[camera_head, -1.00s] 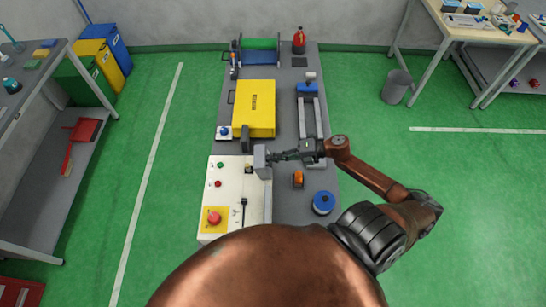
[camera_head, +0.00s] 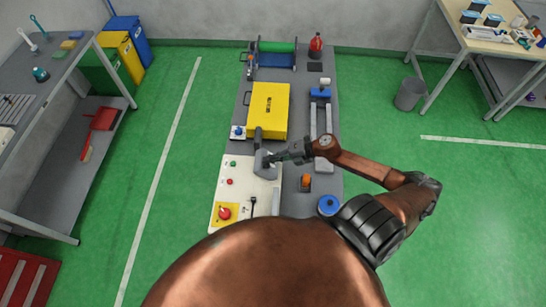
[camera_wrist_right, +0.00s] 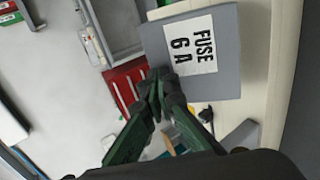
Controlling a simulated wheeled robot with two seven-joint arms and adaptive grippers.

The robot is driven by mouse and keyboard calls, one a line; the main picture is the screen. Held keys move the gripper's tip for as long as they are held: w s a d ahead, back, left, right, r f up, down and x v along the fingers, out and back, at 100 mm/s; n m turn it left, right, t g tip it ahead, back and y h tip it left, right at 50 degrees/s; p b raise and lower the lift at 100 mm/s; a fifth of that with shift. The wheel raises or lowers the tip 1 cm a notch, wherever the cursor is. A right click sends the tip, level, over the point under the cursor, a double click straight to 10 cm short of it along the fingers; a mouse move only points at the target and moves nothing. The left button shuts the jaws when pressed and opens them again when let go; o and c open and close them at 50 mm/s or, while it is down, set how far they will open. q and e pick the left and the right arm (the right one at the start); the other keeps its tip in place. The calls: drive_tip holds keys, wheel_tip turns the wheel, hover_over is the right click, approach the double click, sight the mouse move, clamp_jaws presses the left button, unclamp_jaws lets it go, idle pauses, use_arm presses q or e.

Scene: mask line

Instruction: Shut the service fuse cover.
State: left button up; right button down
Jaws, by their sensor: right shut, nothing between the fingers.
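The service fuse cover (camera_head: 262,168) is a grey plate on the cream control panel (camera_head: 236,196) in the head view. In the right wrist view the cover (camera_wrist_right: 225,75) fills the top middle, with a white "FUSE 6 A" label facing the camera. It appears to stand up from the panel, open. My right gripper (camera_head: 271,159) reaches in from the right at the cover. Its fingers are shut and empty, with the tips (camera_wrist_right: 160,82) at the cover's edge; whether they touch it I cannot tell. My left gripper is not in view.
The panel carries a red knob on a yellow square (camera_head: 225,213), a green button (camera_head: 233,164) and a red button (camera_head: 230,182). A yellow box (camera_head: 268,110) lies behind. An orange part (camera_head: 306,182) and a blue spool (camera_head: 328,205) stand to the right.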

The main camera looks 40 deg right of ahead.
drive_tip(key=x, duration=0.4)
drive_tip(key=shift+w+a+r, duration=0.25)
drive_tip(key=shift+w+a, duration=0.1)
drive_tip(key=shift+w, duration=0.05)
drive_tip(key=shift+f+b+x, duration=0.25)
drive_tip(key=shift+b+x, duration=0.45)
drive_tip(key=shift+x, duration=1.2)
drive_tip(key=shift+s, duration=0.1)
drive_tip(key=shift+r+p, duration=0.55)
wheel_tip(320, 180, up, 4)
drive_tip(key=p, duration=0.3)
wheel_tip(320, 180, up, 9)
drive_tip(key=b, duration=0.2)
hover_over(257, 162)
drive_tip(key=w+a, duration=0.2)
drive_tip(key=shift+s+d+f, duration=0.1)
drive_tip(key=shift+s+d, duration=0.05)
drive_tip(key=shift+d, duration=0.1)
